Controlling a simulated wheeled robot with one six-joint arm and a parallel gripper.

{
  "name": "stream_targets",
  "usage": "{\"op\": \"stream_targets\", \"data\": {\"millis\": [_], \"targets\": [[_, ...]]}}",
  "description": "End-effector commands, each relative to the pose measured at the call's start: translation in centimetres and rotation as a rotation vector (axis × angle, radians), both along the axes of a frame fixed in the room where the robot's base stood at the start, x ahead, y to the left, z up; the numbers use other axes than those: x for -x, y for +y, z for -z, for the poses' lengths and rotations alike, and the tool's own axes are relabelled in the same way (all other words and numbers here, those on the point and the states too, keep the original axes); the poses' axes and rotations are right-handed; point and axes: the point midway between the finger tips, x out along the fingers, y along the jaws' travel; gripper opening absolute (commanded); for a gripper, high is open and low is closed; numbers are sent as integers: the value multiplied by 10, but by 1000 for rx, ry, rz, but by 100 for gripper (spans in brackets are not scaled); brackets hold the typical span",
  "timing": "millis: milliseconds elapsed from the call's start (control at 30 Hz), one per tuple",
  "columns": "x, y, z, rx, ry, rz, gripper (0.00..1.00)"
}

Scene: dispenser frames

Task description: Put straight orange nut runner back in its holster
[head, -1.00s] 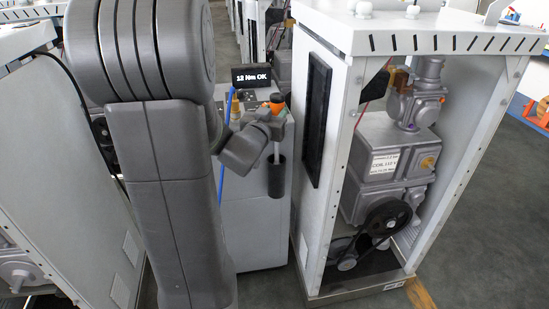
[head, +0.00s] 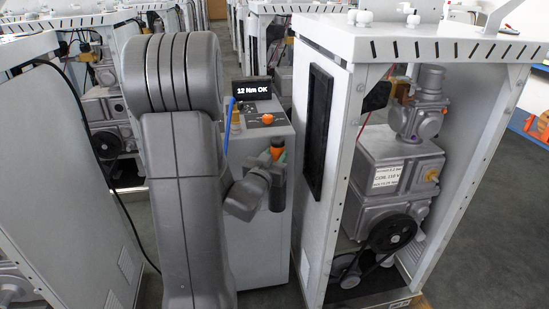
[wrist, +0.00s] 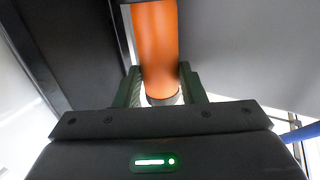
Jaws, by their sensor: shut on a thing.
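The straight orange nut runner (head: 277,153) stands upright at the mouth of the black tubular holster (head: 278,196) on the right side of the grey cabinet. Its lower shaft is not visible in the head view and appears to be inside the holster. My gripper (head: 272,165) is shut on the nut runner just above the holster. In the wrist view, the orange body (wrist: 157,45) and a pale collar sit between the two fingers of my gripper (wrist: 161,88). The contact between tool and holster rim is hidden by my gripper.
The grey cabinet (head: 255,225) carries a display reading "12 Nm OK" (head: 251,90) and an orange knob (head: 267,118). A blue hose (head: 229,125) hangs at its left. A tall white machine frame (head: 318,190) stands close on the right.

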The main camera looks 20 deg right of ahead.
Motion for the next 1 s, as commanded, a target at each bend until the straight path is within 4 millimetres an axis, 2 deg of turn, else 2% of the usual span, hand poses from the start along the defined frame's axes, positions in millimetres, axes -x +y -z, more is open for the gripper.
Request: {"op": "stream_targets", "data": {"millis": [100,133,200,233,600,767,1000], "targets": [[0,0,2,2,-2,0,0],[0,0,2,0,0,0,42],[0,0,1,0,0,0,56],[0,0,1,0,0,0,58],[2,2,-1,-1,1,0,58],[21,21,-1,-1,1,-2,58],[59,58,-1,0,1,-4,58]]}}
